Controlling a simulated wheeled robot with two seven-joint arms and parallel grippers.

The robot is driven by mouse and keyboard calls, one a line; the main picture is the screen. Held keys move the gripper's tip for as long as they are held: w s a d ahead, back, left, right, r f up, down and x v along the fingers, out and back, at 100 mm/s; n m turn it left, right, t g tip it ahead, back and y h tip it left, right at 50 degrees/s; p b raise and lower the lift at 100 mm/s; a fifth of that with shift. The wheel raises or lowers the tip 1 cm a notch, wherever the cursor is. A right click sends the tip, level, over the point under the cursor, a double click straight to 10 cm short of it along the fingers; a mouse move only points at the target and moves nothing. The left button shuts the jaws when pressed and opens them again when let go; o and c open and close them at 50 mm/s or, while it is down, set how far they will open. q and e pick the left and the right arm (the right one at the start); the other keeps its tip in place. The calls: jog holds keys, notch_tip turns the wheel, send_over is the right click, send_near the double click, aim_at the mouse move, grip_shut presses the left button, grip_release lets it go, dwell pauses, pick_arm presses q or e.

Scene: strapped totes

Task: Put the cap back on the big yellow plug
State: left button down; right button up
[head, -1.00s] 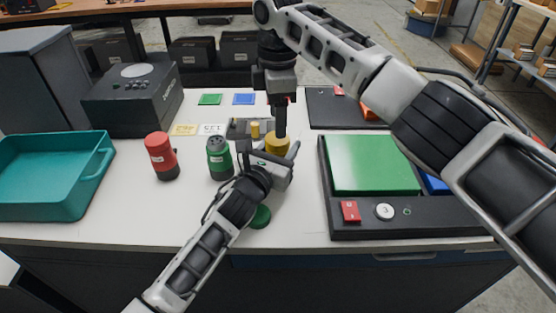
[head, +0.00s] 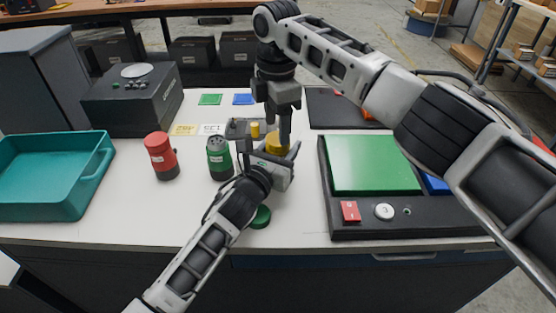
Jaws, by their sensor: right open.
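A big yellow round piece (head: 277,144) stands upright at the middle of the white table, its lower part hidden behind my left gripper. I cannot tell the yellow plug from its cap there. My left gripper (head: 284,154) comes in from the front, right at the yellow piece, with a pale finger along its right side. The other finger is hidden, so its grip is unclear. My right gripper (head: 278,130) points straight down from above, open, its fingertips at the top of the yellow piece.
A red plug (head: 161,157) and a green plug (head: 219,158) stand to the left. A green disc (head: 260,217) lies in front. A small yellow plug (head: 255,130) stands behind. A teal tray (head: 52,205) is at left, a dark panel (head: 440,217) at right.

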aim_at(276, 138)
jog(key=shift+f, duration=1.5)
jog(key=c, duration=0.8)
jog(key=m, duration=0.3)
jog(key=shift+w, duration=0.1)
jog(key=o, duration=1.1)
jog(key=shift+s+a, duration=0.1)
jog(key=shift+s, duration=0.1)
